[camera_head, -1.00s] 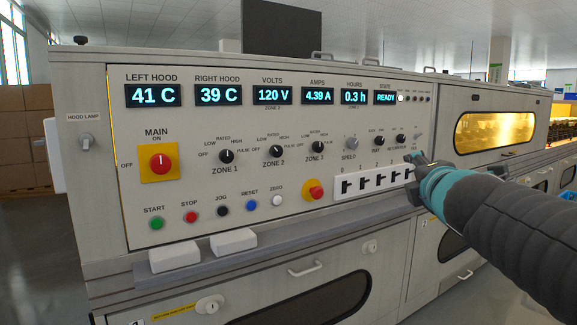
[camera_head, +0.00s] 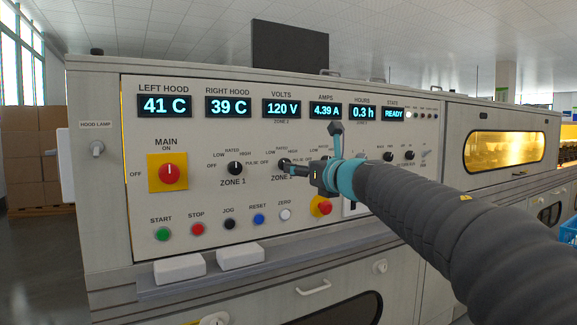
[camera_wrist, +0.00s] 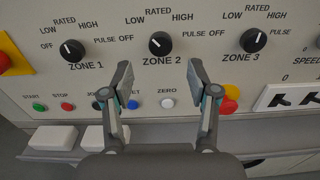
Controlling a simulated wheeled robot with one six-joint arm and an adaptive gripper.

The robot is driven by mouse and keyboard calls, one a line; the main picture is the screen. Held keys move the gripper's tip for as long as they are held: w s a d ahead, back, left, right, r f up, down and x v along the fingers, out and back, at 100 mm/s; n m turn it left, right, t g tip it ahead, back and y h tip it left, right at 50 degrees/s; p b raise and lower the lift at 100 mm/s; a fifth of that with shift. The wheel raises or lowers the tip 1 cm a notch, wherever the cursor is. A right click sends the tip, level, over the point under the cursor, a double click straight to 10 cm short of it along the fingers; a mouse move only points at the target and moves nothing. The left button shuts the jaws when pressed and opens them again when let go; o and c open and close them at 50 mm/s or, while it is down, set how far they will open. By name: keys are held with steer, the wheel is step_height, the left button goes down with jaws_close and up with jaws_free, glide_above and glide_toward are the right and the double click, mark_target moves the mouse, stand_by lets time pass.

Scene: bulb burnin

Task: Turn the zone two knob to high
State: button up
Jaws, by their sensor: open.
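The zone two knob (camera_wrist: 161,43) is a round black knob on the grey panel, above the ZONE 2 label in the wrist view. Its pale mark seems to lean to the upper left, but the exact setting is hard to read. My gripper (camera_wrist: 160,68) is open and empty, its two fingers spread to the left and right just below the knob in that picture. In the head view my gripper (camera_head: 311,150) is in front of the panel, and one fingertip overlaps the zone two knob (camera_head: 283,163). I cannot tell any contact.
The zone one knob (camera_wrist: 73,50) and zone three knob (camera_wrist: 253,40) flank it. Below are the white ZERO button (camera_wrist: 167,103), other push buttons and a red knob (camera_wrist: 229,104) on yellow. A ledge with white blocks (camera_wrist: 54,137) juts out below the panel.

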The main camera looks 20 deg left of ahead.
steer(key=x, duration=0.7)
steer(key=shift+p, duration=0.3)
jaws_close()
